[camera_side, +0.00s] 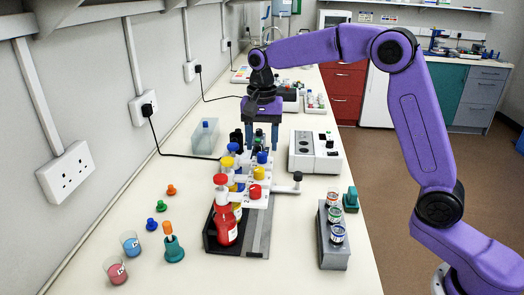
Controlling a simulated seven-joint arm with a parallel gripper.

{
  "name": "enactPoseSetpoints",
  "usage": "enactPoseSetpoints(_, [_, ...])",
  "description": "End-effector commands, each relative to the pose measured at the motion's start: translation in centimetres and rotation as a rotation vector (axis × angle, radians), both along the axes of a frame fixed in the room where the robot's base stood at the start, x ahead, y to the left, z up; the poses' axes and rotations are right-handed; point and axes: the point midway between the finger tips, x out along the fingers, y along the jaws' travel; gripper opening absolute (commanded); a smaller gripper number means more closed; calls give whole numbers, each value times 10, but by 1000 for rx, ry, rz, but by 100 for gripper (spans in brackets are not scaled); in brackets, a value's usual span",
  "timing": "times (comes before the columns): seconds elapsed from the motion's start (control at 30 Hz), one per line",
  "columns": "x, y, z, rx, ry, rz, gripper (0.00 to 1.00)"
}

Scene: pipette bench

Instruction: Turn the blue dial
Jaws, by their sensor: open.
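The blue dial (262,157) is a small round knob on a white manifold (257,203), in line behind a yellow dial (259,173) and a red dial (256,190). My gripper (262,144) points straight down with its two fingers apart. It is over the back part of the manifold, just behind the blue dial in the picture. I cannot tell its exact height or whether it touches anything. A dark green shape shows between the fingers, partly hidden.
Capped bottles, the nearest red (226,222), stand along the manifold's left. A white control box (315,151) is to the right. A grey rack with jars (334,252) stands front right. Loose stoppers and beakers (131,244) are front left. The front bench middle is clear.

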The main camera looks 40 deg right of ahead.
Motion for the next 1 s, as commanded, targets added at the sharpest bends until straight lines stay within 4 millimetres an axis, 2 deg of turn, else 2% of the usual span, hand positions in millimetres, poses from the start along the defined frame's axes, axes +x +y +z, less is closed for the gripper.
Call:
enactPoseSetpoints(0.1, [0,0,-17,-1,4,0,54])
enactPoseSetpoints(0.23, [0,0,-28,0,1,-1,54])
enactPoseSetpoints(0.6, [0,0,-34,0,0,-1,54])
enactPoseSetpoints(0.63, [0,0,-34,0,0,-1,51])
enactPoseSetpoints(0.7, [0,0,-34,0,0,-1,28])
enactPoseSetpoints(0.8, [0,0,-33,0,0,-1,0])
enactPoseSetpoints(1.0, [0,0,-33,0,0,6,0])
